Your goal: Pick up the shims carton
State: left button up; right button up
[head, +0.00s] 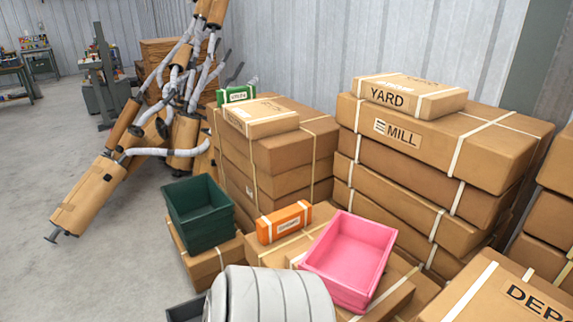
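I cannot read the word "shims" on any carton. A small orange carton (285,222) with white bands and a small pale label lies on brown boxes between the dark green bin and the pink bin; its label is too small to read surely. A small green carton (236,95) with a white label stands at the back of the middle stack, partly hidden by a flat brown carton (262,117). Another flat carton (410,95), marked YARD, lies on the right stack. Neither of my grippers is in view.
An open pink bin (350,256) is close right of the orange carton, and a dark green bin (198,212) is to its left. A tall stack marked MILL (397,134) rises behind. Mufflers with grey pipes (185,115) lean at left. Open floor (60,150) lies further left.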

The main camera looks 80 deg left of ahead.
aim_at(275, 227)
jog(key=u, duration=2.6)
